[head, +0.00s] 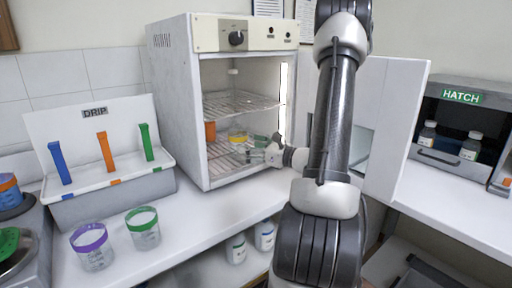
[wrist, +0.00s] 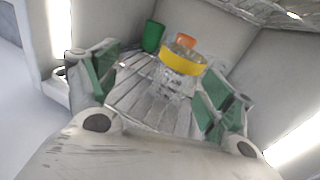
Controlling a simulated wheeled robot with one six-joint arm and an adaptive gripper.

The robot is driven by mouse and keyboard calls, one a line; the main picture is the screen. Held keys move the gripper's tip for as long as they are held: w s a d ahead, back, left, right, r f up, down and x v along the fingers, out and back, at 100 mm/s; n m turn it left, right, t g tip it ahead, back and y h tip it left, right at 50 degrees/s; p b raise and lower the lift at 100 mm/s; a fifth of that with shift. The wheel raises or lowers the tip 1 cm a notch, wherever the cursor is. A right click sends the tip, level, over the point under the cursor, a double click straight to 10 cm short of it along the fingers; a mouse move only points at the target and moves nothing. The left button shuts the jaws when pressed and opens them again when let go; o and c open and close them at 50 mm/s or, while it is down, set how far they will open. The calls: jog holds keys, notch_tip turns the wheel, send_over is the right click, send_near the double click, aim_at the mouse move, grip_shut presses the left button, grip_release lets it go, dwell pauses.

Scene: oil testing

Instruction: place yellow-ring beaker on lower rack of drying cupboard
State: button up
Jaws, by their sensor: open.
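The yellow-ring beaker (wrist: 180,72) stands on the lower wire rack (wrist: 130,88) inside the drying cupboard (head: 172,105). It is clear glass with a yellow band, and it also shows in the head view (head: 237,136). My gripper (head: 258,155) reaches into the cupboard low at its right side. In the wrist view its green-padded fingers (wrist: 158,95) are spread wide, with the beaker ahead and between them. I see no finger touching the beaker. The beaker's base is partly hard to make out against the rack.
An orange item (head: 210,131) and a green item (wrist: 153,36) stand near the beaker in the cupboard. The upper rack (head: 238,103) is empty. The cupboard's door (head: 397,130) stands open at right. Purple (head: 92,246) and green-ring (head: 143,228) beakers stand on the bench.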

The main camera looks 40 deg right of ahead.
jog(key=s+a+r+n+g+y, duration=0.2)
jog(key=a+n+g+y, duration=0.15)
jog(key=a, duration=0.25)
jog(key=s+a+r+n+g+y, duration=0.1)
jog(key=s+a+n+g+y, duration=0.1)
jog(key=a+n, duration=0.3)
jog(key=s+a+n+g+h, duration=0.1)
jog(key=s+a+n+g, duration=0.35)
jog(key=s, duration=0.25)
jog(key=s+a+n+g+h, duration=0.1)
jog(key=s+a+n+g, duration=0.3)
jog(key=s+n, duration=0.25)
jog(key=s+d+r+n+t+h, duration=0.1)
jog(key=s+d+r+n+h, duration=0.5)
jog(key=d+n+h, duration=0.3)
jog(key=r+n, duration=0.1)
jog(key=n, duration=0.2)
jog(key=shift+d+t, duration=0.3)
jog(key=shift+r+h, duration=0.1)
jog(key=shift+h, duration=0.15)
